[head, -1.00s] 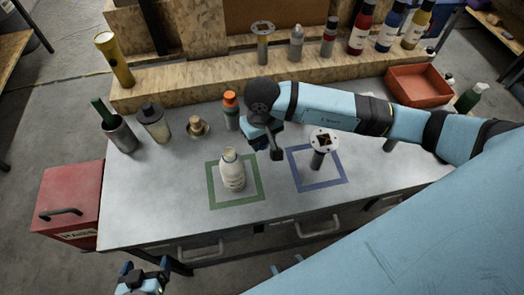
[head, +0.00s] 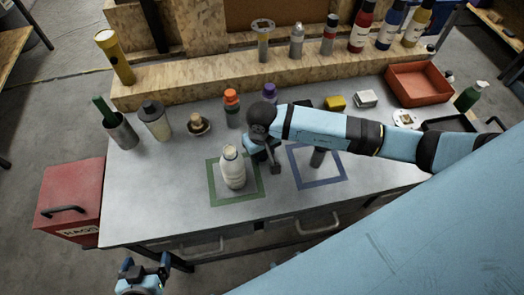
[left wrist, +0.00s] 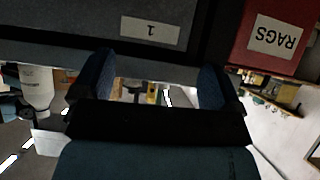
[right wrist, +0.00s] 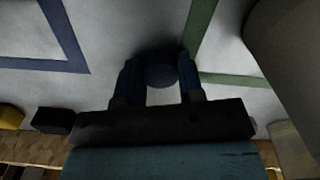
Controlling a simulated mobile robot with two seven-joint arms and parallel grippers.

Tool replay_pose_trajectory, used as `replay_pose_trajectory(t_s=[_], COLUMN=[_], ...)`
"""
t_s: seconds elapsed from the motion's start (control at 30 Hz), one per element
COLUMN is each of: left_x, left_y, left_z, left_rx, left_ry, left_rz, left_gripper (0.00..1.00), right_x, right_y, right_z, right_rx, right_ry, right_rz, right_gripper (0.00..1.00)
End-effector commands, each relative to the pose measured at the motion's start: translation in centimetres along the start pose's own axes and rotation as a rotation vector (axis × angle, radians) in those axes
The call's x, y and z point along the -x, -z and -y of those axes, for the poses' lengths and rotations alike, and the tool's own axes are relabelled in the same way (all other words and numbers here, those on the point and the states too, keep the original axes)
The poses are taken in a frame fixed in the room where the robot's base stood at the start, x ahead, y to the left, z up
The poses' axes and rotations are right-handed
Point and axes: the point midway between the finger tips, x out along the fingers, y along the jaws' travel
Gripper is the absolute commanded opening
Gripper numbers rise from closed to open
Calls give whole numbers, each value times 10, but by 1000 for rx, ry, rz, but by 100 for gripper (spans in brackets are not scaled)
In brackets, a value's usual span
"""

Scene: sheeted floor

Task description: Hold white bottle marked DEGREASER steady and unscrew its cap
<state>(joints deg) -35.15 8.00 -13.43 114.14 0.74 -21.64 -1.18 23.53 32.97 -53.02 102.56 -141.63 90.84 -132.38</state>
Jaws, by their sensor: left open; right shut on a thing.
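The white bottle (head: 233,168) stands upright inside the green square on the bench, its narrow top showing pale and without a dark cap. Its lettering is too small to read. It also shows upside down in the left wrist view (left wrist: 36,92). My right gripper (head: 272,165) is low over the bench just right of the bottle. In the right wrist view my right fingers (right wrist: 159,72) are shut on a dark blue round cap (right wrist: 160,76), with a shadow on the bench around it. My left gripper (head: 147,268) is open and empty, in front of the bench's front edge.
Several bottles and cans stand along the back. A red bin (head: 415,85) sits at the right. The bench's left front is clear.

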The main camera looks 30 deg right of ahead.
Motion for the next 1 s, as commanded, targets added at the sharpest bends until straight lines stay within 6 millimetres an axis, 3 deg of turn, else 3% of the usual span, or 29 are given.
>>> replay_pose_trajectory(t_s=[0.03,0.1,0.13,0.53,1.0], left_x=[0,0,0,2,-8], left_y=[-1,0,0,3,-14], left_z=[0,0,0,0,0], left_rx=[0,0,0,0,0], left_ry=[0,0,0,-1,-1], left_rz=[0,0,0,-3,3], left_gripper=[91,91,91,91,91], right_x=[-1,0,0,9,102], right_y=[0,0,0,1,1], right_z=[0,0,0,0,-1], right_rx=[0,0,0,0,1], right_ry=[0,0,0,0,-1], right_rz=[0,0,0,-3,-4], right_gripper=[42,58,60,60,60])
